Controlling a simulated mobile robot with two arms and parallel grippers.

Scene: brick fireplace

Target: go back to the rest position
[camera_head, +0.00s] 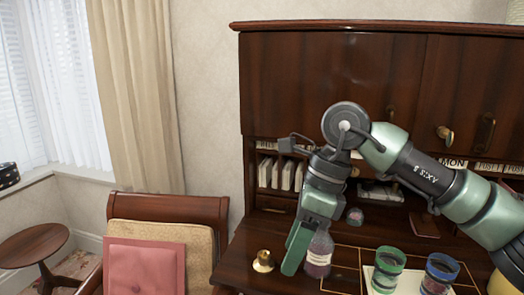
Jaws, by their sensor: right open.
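My right arm comes in from the right and bends down over the desk (240,270). My right gripper (297,252) points down at the desk top, with one green finger clearly visible. It is open. A small bottle (319,254) with a white label and purplish contents stands upright right beside that finger. I cannot tell whether the finger touches the bottle. The other finger is not clearly visible. My left gripper is not in view.
A green-rimmed jar (385,272) and a blue-rimmed jar (438,275) stand right of the bottle. A brass object (263,261) stands to its left. The wooden cabinet (300,85) rises behind the arm. A chair (150,260) with a pink cushion is at left.

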